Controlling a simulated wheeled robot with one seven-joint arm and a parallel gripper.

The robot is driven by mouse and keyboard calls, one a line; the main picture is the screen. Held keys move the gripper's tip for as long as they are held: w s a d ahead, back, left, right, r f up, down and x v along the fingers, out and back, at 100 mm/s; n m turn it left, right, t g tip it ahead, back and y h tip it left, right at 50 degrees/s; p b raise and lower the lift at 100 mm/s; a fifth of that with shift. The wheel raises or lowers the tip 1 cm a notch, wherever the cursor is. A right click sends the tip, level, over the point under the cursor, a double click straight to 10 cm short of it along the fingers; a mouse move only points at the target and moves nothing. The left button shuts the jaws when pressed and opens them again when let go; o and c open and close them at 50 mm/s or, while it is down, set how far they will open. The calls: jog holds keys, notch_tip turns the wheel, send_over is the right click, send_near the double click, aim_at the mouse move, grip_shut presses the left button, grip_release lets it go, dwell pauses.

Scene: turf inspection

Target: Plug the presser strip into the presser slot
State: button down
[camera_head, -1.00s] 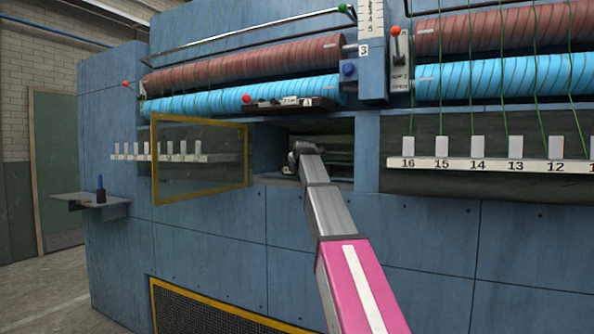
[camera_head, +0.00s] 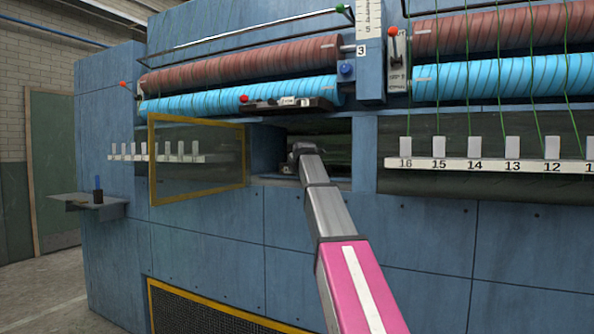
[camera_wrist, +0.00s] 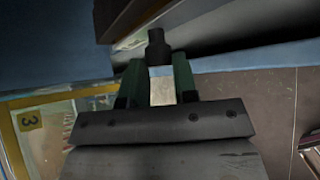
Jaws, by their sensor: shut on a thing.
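My gripper (camera_head: 296,152) is at the end of my arm, inside a dark opening (camera_head: 335,145) in the blue machine front. Its tip is small and hard to make out in the head view. In the wrist view my gripper (camera_wrist: 158,74) has two green fingers shut around a narrow piece with a black round end (camera_wrist: 156,46) and a pale block below it. I take this piece for the presser strip, but most of it is hidden. The presser slot cannot be told apart in either view. A dark bar (camera_wrist: 205,22) lies just beyond the black end.
A yellow-framed clear panel (camera_head: 197,203) borders the opening on the left. A blue wall (camera_head: 365,155) borders it on the right. Above it are a blue roller (camera_head: 205,98) and a black unit with a red knob (camera_head: 290,104). A numbered rail (camera_head: 500,166) runs along the right.

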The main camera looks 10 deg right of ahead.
jog(key=shift+w+d, duration=0.3)
jog(key=shift+w, duration=0.1)
jog(key=c, duration=0.8)
grip_release()
jog(key=shift+s, duration=0.1)
jog(key=v, duration=1)
jog(key=shift+s+r, duration=0.3)
